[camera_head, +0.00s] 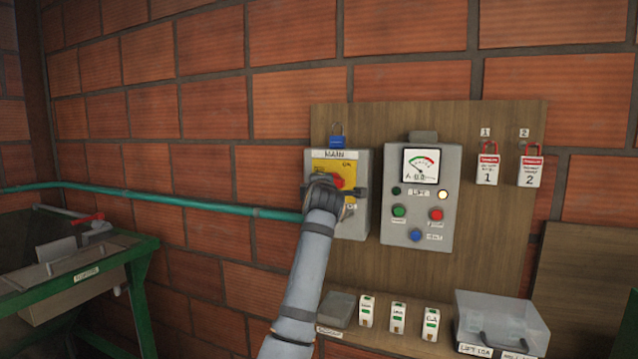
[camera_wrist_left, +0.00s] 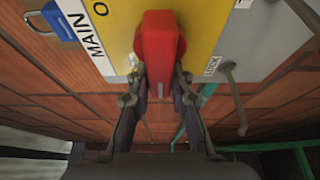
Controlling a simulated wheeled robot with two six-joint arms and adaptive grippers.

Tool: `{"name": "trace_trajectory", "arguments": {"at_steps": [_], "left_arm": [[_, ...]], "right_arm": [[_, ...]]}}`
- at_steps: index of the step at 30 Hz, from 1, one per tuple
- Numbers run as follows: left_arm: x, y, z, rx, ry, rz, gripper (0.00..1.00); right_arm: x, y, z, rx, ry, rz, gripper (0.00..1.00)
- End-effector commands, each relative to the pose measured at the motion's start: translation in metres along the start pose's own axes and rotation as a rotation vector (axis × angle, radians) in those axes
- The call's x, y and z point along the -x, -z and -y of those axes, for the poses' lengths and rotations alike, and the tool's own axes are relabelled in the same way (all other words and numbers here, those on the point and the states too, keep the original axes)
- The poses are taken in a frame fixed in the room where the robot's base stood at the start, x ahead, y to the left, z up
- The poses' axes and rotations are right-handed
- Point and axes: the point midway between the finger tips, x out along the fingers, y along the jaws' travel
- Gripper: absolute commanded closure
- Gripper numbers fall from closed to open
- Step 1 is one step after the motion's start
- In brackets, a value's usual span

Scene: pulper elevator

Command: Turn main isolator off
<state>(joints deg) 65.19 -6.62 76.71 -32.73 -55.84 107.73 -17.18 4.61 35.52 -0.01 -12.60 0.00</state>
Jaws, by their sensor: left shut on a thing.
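The main isolator is a grey box (camera_head: 354,222) with a yellow plate (camera_head: 323,162) marked MAIN, fixed to a wooden board. Its red rotary handle (camera_head: 338,183) is partly hidden behind my left gripper (camera_head: 325,182) in the head view. In the left wrist view, the red handle (camera_wrist_left: 160,40) stands out from the yellow plate (camera_wrist_left: 203,22), and the fingers of my left gripper (camera_wrist_left: 159,82) are shut on its near end, one on each side. I cannot tell clearly which marking the handle points to. My right gripper is not in view.
A blue padlock (camera_head: 336,141) hangs just above the isolator. A grey control box (camera_head: 392,230) with a meter and buttons is close on its right. Two red-and-white lockout tags (camera_head: 487,170) (camera_head: 530,172) hang farther right. A shelf below holds small breakers and a clear box (camera_head: 500,318).

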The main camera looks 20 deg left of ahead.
Motion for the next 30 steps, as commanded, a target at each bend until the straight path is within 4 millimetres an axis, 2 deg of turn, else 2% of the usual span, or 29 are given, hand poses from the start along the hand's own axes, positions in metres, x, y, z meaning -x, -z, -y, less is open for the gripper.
{"name": "trace_trajectory", "arguments": {"at_steps": [6, 7, 11, 12, 20, 23, 26, 30], "left_arm": [[0.001, -0.001, -0.003, 0.005, -0.006, 0.004, 1.0], [0.001, -0.001, -0.003, 0.004, -0.006, 0.004, 0.76], [0.001, -0.001, -0.002, 0.003, -0.005, 0.003, 0.58], [0.0, -0.001, -0.002, 0.003, -0.004, 0.003, 0.57], [0.001, 0.0, -0.001, 0.001, -0.003, 0.001, 0.57], [0.008, -0.001, 0.0, 0.002, -0.003, 0.003, 0.57], [0.026, -0.002, 0.0, 0.004, -0.004, 0.004, 0.57], [0.062, -0.002, 0.0, 0.007, -0.003, 0.005, 0.57]], "right_arm": [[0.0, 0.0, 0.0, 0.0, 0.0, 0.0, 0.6], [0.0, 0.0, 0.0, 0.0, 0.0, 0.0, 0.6], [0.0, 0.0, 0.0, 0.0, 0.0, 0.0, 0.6], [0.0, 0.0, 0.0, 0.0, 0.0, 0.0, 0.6], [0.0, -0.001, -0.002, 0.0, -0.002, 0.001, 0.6], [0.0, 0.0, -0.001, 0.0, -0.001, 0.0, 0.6], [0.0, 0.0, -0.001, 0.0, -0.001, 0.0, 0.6], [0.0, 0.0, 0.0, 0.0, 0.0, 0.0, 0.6]]}}
